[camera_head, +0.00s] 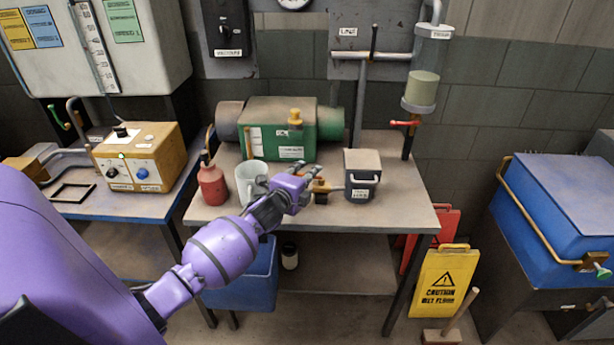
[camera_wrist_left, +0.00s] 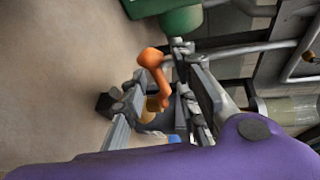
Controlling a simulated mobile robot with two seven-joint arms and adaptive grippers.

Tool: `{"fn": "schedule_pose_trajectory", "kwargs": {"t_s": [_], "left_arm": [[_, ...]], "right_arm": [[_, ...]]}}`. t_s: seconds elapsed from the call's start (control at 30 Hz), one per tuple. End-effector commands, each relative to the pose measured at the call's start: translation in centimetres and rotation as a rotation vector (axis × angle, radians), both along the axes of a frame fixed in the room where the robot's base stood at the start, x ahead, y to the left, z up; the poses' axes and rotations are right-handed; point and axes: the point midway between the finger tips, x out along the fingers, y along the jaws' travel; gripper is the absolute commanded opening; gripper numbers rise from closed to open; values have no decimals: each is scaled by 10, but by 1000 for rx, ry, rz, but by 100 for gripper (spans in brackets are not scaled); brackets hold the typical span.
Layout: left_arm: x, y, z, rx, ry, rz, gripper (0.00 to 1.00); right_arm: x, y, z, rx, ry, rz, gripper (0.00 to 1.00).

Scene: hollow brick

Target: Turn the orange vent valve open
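The orange vent valve (camera_head: 319,188) is on the table between the white mug and the small grey box. In the head view my left gripper (camera_head: 303,179) covers much of it. In the left wrist view the valve's orange lever (camera_wrist_left: 155,75) has a rounded end and a brass-coloured base below. There the fingers of my left gripper (camera_wrist_left: 162,108) are spread, one on each side of the lever, with a gap visible. I cannot tell whether either finger touches it. My right gripper is in neither view.
The white mug (camera_head: 250,178) and red bottle (camera_head: 212,185) stand left of the gripper, close to the arm. The grey box (camera_head: 361,176) stands right of the valve. The green tank (camera_head: 270,130) is behind.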

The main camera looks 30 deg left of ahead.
Motion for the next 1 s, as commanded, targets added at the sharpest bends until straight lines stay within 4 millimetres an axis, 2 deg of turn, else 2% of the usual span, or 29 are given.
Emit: {"fn": "schedule_pose_trajectory", "kwargs": {"t_s": [0.27,0.47,1.0], "left_arm": [[1,0,0,-1,0,0,26],[1,0,-1,-1,1,0,0],[1,0,-2,-3,1,1,0]], "right_arm": [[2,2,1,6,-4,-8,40],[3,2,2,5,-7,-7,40],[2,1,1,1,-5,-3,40]]}}
